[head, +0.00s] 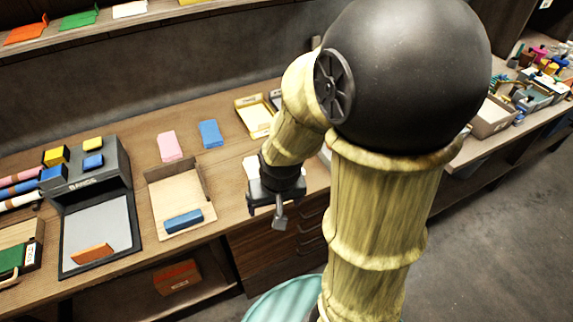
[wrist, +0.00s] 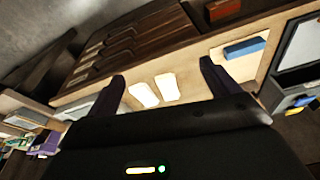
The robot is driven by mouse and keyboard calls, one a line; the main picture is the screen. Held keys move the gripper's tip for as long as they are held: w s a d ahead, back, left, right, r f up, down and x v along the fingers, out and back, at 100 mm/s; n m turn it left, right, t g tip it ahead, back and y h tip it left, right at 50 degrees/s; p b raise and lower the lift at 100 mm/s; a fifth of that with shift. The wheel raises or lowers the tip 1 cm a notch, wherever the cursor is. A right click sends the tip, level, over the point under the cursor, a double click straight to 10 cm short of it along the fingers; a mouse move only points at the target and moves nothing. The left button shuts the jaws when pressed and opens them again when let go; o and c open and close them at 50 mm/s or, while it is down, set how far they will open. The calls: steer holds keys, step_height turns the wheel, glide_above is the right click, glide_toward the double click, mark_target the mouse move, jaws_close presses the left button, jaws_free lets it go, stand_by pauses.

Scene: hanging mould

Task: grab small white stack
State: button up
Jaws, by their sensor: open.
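Two small white stacks lie side by side on the wooden worktop in the wrist view, a left one (wrist: 143,94) and a right one (wrist: 167,87). Both appear between the fingers of my gripper (wrist: 162,72), which is open and empty. In the head view my gripper (head: 268,209) hangs over the worktop near its front edge. A white piece (head: 250,166) shows just behind it there, partly hidden by my arm. I cannot tell which of the two stacks this is. The gripper appears apart from the stacks.
A wooden tray (head: 165,196) with a blue block (head: 183,221) stands left of my gripper. Pink (head: 169,147) and blue (head: 210,134) stacks lie behind. A black stand (head: 93,170) is farther left. Drawers (head: 300,243) are below the worktop.

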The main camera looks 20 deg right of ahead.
steer(key=w+d+f+m+t+y+b, duration=0.1)
steer(key=w+d+f+m+y+b, duration=0.2)
steer(key=f+m, duration=0.6)
steer(key=w+d+f+m+t+b, duration=0.1)
steer(key=w+d+f+m+b, duration=0.3)
steer(key=f+m, duration=0.45)
steer(key=w+d+r+m+t+h+b, duration=0.1)
steer(key=w+d+m+t+b, duration=0.5)
steer(key=d+m+t, duration=0.3)
steer(key=d+m, duration=0.3)
steer(key=m, duration=0.3)
steer(key=shift+m+h, duration=0.3)
steer(key=shift+m, duration=0.05)
steer(key=x, duration=1.2)
steer(key=shift+f+b, duration=0.1)
steer(key=shift+b, duration=0.3)
steer(key=shift+w, duration=0.1)
